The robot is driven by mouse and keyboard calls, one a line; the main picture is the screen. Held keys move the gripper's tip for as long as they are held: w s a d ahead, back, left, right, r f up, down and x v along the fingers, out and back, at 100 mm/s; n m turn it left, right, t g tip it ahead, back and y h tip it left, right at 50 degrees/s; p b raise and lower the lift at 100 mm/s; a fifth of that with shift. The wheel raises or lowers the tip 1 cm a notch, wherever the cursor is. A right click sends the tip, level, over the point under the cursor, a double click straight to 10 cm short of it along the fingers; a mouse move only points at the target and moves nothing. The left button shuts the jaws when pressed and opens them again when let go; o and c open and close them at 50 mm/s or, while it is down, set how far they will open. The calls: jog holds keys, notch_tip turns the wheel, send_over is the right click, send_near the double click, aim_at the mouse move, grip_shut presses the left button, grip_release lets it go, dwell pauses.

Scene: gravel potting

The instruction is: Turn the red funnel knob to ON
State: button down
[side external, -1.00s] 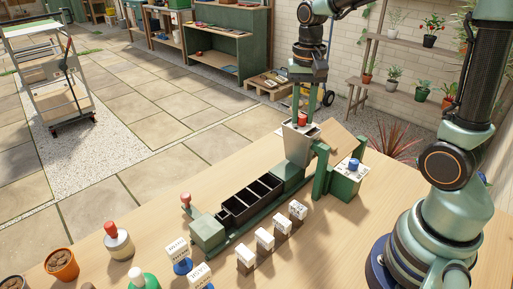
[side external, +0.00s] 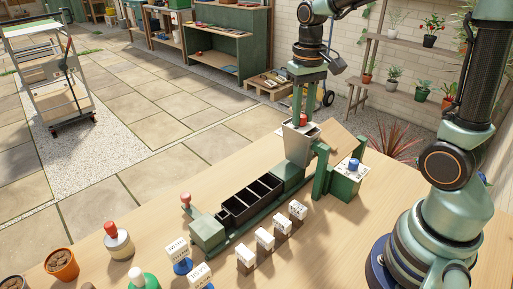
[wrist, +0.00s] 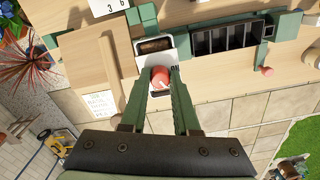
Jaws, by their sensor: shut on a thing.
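The red funnel knob (side external: 303,119) sits at the top of the grey funnel (side external: 297,145). My gripper (side external: 302,113) points straight down over it, with its fingertips at the knob. In the wrist view the red knob (wrist: 160,76) is between the fingertips of my gripper (wrist: 161,78), which is shut on it. Part of an "ON" label (wrist: 175,69) shows just right of the knob. The funnel (wrist: 155,46) shows its pale rim and brown fill beyond the knob. I cannot tell exactly where the knob points.
A black tray with compartments (side external: 251,200) lies on the green rail left of the funnel. A green box with a blue knob (side external: 347,182) stands to the right. Several labelled blocks (side external: 265,239), a terracotta pot (side external: 62,265) and red-topped bottle (side external: 118,241) are on the table's near side.

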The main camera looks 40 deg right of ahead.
aim_at(302, 116)
jog(key=n, duration=0.6)
jog(key=shift+r+n, duration=0.15)
jog(key=shift+n, duration=0.15)
jog(key=n, duration=0.6)
dwell(0.4)
jog(key=c, duration=0.6)
grip_release()
jog(key=shift+c, duration=0.2)
notch_tip(302, 116, up, 12)
